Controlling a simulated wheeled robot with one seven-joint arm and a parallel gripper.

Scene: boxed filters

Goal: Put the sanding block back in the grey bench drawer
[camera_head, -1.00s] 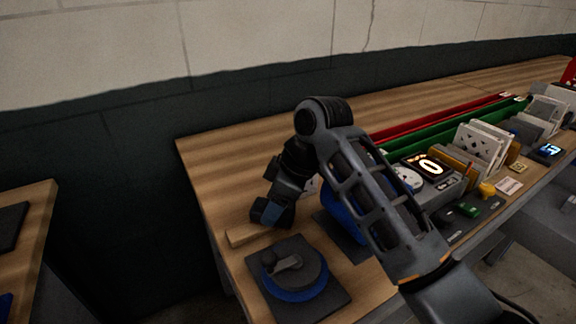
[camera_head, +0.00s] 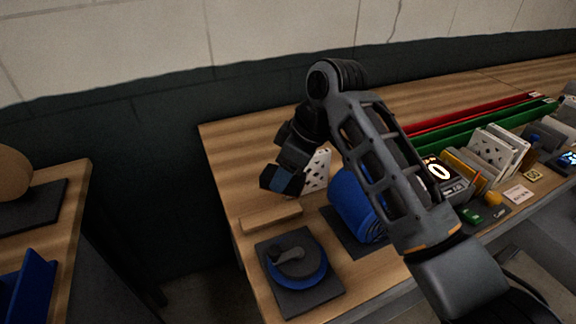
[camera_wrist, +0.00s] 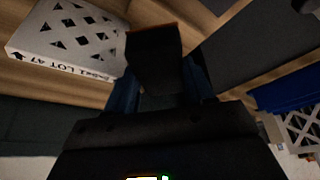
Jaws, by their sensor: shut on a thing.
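My gripper (camera_head: 284,182) is raised above the left end of the wooden bench (camera_head: 225,150). In the wrist view its blue fingers (camera_wrist: 160,88) are shut on a dark block with a reddish-brown edge (camera_wrist: 153,60), which looks like the sanding block. In the head view the held block is hard to tell apart from the dark fingers. A grey surface (camera_head: 530,228) shows under the bench's right front; I cannot tell whether it is the drawer or whether it is open.
A light wooden bar (camera_head: 270,218) and a round blue-and-grey device on a dark mat (camera_head: 330,292) lie below the gripper. A blue roll (camera_head: 352,205) and a white patterned filter (camera_head: 318,170) stand close by. Boxes crowd the right. Another table (camera_head: 75,190) is at left.

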